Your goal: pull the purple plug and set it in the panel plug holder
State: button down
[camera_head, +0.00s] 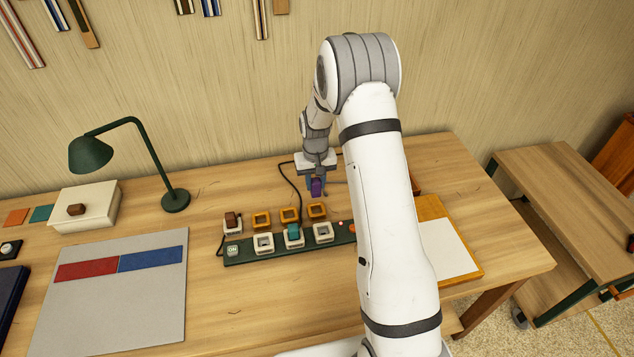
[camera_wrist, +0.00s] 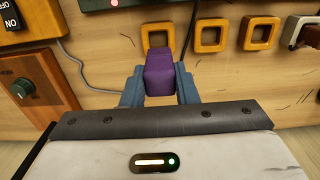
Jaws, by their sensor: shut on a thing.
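The purple plug (camera_wrist: 160,74) is between the two blue fingers of my gripper (camera_wrist: 160,88) in the wrist view. In the head view the purple plug (camera_head: 317,187) hangs from my gripper (camera_head: 316,184), above the table behind the power strip. My gripper is shut on it. The dark green power strip (camera_head: 275,254) lies on the table, with white sockets; a teal plug (camera_head: 293,232) sits in one. Several orange square holders (camera_head: 262,220) stand in a row behind the strip. In the wrist view one orange holder (camera_wrist: 157,31) is just beyond the plug, partly hidden by it.
A brown plug (camera_head: 231,219) stands in a white frame left of the orange holders. A green lamp (camera_head: 175,199), a cream box (camera_head: 85,209) and a grey mat (camera_head: 110,300) are to the left. A clipboard (camera_head: 447,240) lies right, partly behind my arm.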

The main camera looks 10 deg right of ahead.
aim_at(316, 194)
jog(key=shift+d+b, duration=0.1)
jog(key=shift+b, duration=0.2)
jog(key=shift+f+b, duration=2.25)
jog(key=shift+f, duration=0.7)
jog(key=shift+b, duration=0.55)
jog(key=shift+f+b, duration=1.35)
jog(key=shift+f, duration=0.3)
jog(key=c, duration=1.1)
grip_release()
jog(key=shift+o, duration=0.2)
jog(key=shift+r, duration=0.15)
notch_tip(316, 194, up, 8)
jog(key=shift+f+b, duration=0.15)
jog(key=shift+b, duration=0.3)
